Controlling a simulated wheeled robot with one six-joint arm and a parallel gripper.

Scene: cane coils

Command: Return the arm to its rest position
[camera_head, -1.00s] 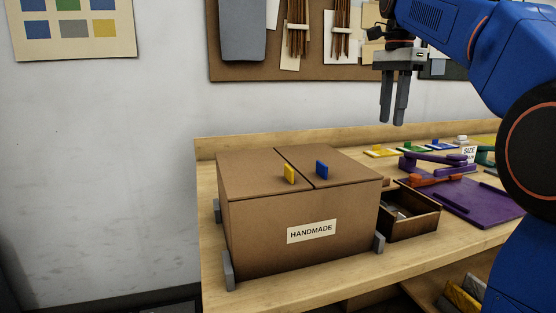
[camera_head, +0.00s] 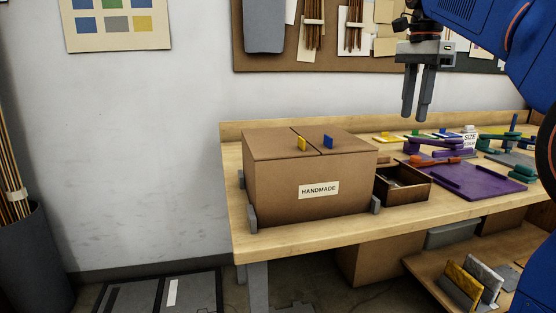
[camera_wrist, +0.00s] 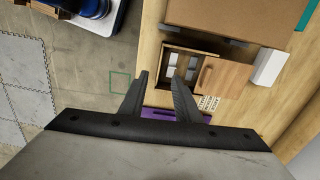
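My gripper (camera_head: 418,94) hangs pointing down in the head view, above the back of the workbench and in front of the pinboard. In the wrist view its two dark fingers (camera_wrist: 160,98) stand apart with nothing between them, so it is open and empty. My blue arm reaches in from the upper right of the head view.
A cardboard box (camera_head: 280,188) labelled HANDMADE, lid flaps closed, stands on the workbench (camera_head: 300,238) between grey blocks. An open wooden tray (camera_head: 404,192) is beside it. A purple board (camera_head: 480,183) and clamps lie right. A bin of canes (camera_head: 32,240) stands at far left.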

